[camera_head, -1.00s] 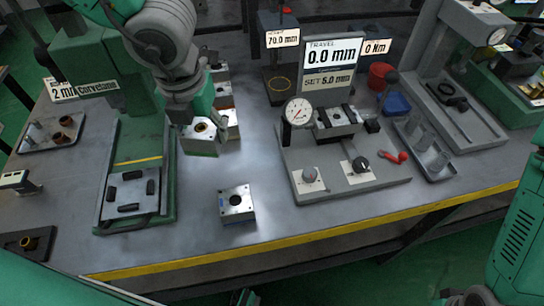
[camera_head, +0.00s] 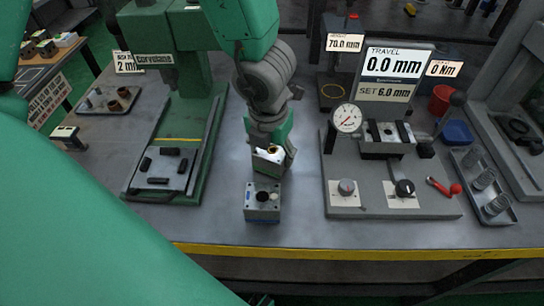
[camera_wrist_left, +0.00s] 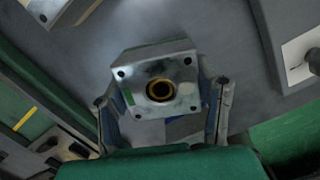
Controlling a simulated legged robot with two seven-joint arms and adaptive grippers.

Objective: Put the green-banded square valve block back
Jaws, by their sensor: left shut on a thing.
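My left gripper (camera_head: 275,150) is shut on a square metal valve block (camera_head: 268,157) with a dark round bore, near the middle of the bench. In the left wrist view, the block (camera_wrist_left: 158,70) sits between the two fingers of the gripper (camera_wrist_left: 165,108), and a green mark shows on its left edge. The block is tilted in the head view. Just in front of it, a second square block with blue marks (camera_head: 262,202) stands on the bench. The gap between the two blocks cannot be judged. My right gripper is not in view.
A green press with a base plate (camera_head: 160,182) stands at left. A grey test fixture with a dial gauge (camera_head: 346,118) and knobs stands at right. A tray of cylinders (camera_head: 485,185) is further right. The yellow bench edge (camera_head: 330,252) runs along the front.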

